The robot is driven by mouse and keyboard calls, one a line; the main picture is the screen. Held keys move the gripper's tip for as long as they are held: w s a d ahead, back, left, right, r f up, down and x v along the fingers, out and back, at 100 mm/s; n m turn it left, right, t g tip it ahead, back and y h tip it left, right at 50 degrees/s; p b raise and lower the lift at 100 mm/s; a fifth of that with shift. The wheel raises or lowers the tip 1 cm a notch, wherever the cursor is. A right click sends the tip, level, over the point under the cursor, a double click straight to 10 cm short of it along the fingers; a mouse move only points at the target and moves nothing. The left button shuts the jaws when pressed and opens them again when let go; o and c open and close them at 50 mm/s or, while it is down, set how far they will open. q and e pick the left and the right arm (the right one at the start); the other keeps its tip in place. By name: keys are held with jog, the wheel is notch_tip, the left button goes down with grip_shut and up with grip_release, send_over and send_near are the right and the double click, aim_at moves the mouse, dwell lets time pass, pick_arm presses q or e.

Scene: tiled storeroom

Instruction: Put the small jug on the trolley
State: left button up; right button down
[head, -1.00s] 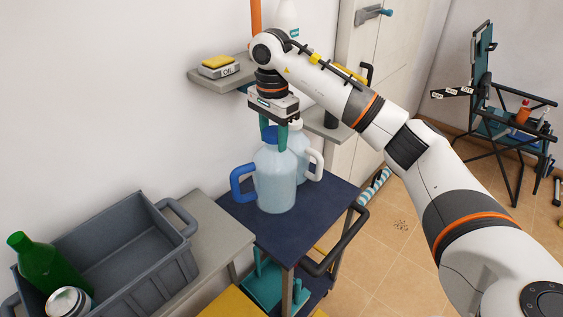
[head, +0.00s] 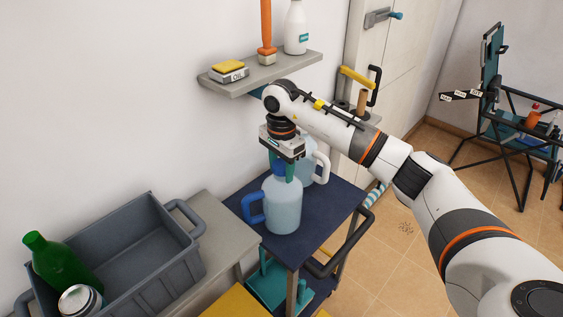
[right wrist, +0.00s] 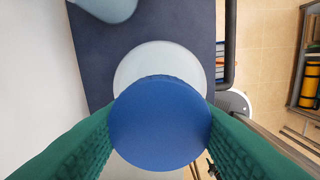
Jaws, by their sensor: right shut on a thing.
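A translucent pale jug with a blue handle and blue cap (head: 283,207) is upright over the front part of the dark blue trolley top (head: 325,208). I cannot tell whether its base touches the top. My right gripper (head: 283,168) points down from above, its green fingers shut on the jug's blue cap. In the right wrist view the round cap (right wrist: 160,125) fills the space between the fingers, with the pale jug body below it. A second pale jug with a white handle (head: 321,164) stands behind on the trolley, partly hidden. My left gripper is not in view.
A grey crate (head: 190,262) with a green bottle (head: 62,262) and a can stands on a surface to the left. A wall shelf (head: 300,67) holds a brush, a white bottle and an oil tin. The trolley's dark handle (head: 350,245) is at its right.

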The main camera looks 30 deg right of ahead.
jog(key=shift+r, duration=0.15)
jog(key=c, duration=1.2)
grip_release()
jog(key=shift+f, duration=0.3)
jog(key=o, duration=0.5)
jog(key=shift+s+a+r, duration=0.1)
jog(key=shift+r, duration=0.05)
notch_tip(320, 180, up, 12)
jog(key=shift+r+b, duration=0.1)
jog(key=shift+b, duration=0.9)
